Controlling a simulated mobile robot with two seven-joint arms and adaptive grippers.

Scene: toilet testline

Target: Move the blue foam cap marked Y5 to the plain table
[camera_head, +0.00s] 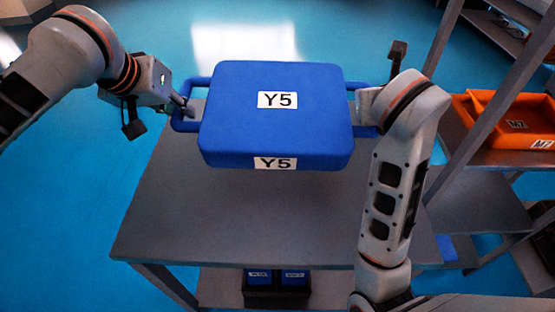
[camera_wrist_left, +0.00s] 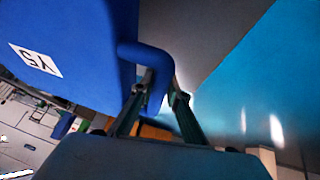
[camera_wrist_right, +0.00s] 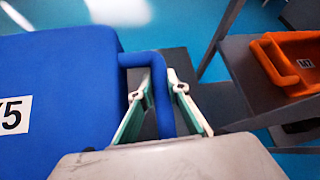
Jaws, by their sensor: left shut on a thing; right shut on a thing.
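The blue foam cap marked Y5 (camera_head: 278,135) is a thick block with white Y5 labels on its top and front and a loop handle on each side. It appears level above the grey table (camera_head: 165,215); I cannot tell how large the gap is. My left gripper (camera_head: 186,108) is shut on the left handle, which also shows in the left wrist view (camera_wrist_left: 155,62). My right gripper (camera_wrist_right: 160,85) is shut on the right handle (camera_wrist_right: 162,100). In the head view, my right arm hides most of that grip. The cap also shows in both wrist views.
An orange bin marked M7 (camera_head: 515,108) stands on a rack shelf at the right, with a rack post (camera_head: 480,100) near my right arm. Blue containers (camera_head: 277,275) stand in a black holder on the table's lower shelf. Blue floor is open at the left.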

